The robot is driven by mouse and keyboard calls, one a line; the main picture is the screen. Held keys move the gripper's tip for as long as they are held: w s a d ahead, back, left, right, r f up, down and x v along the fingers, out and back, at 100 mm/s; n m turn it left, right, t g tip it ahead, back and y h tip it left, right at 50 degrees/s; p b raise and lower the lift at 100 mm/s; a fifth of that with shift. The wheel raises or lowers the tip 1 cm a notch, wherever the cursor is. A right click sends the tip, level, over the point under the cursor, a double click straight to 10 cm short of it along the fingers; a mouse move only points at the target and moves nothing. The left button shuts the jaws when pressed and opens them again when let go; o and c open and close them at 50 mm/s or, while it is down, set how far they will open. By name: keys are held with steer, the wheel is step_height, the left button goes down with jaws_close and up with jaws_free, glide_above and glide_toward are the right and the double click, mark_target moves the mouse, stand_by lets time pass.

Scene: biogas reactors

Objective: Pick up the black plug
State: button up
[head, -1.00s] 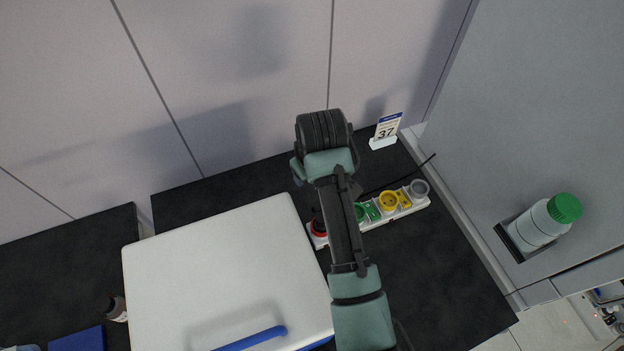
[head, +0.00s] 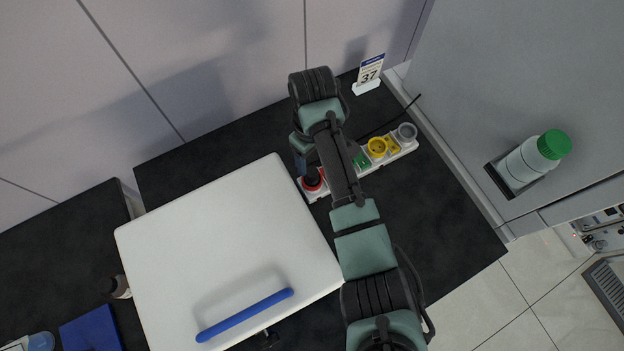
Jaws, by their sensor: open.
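A white power strip (head: 399,150) lies on the dark bench top with a red socket (head: 313,187), a green socket (head: 361,160), a yellow socket (head: 378,147) and a grey socket (head: 406,132). A dark shape at the red socket looks like the black plug (head: 312,174), partly hidden by my arm. My gripper (head: 301,167) points down beside the red socket, just up and left of the dark shape. It is open and mostly hidden under my wrist. I cannot tell whether its fingers touch the plug.
A white box (head: 220,240) with a blue handle (head: 245,315) stands close to the left of the strip. A number 37 sign (head: 369,74) stands behind. A black cable (head: 403,110) runs behind the strip. A green-capped bottle (head: 528,160) is at right.

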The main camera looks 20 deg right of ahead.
mark_target(312, 172)
steer(key=shift+f+b, duration=3.35)
steer(key=shift+f, duration=0.15)
steer(key=shift+r, duration=0.1)
jaws_close()
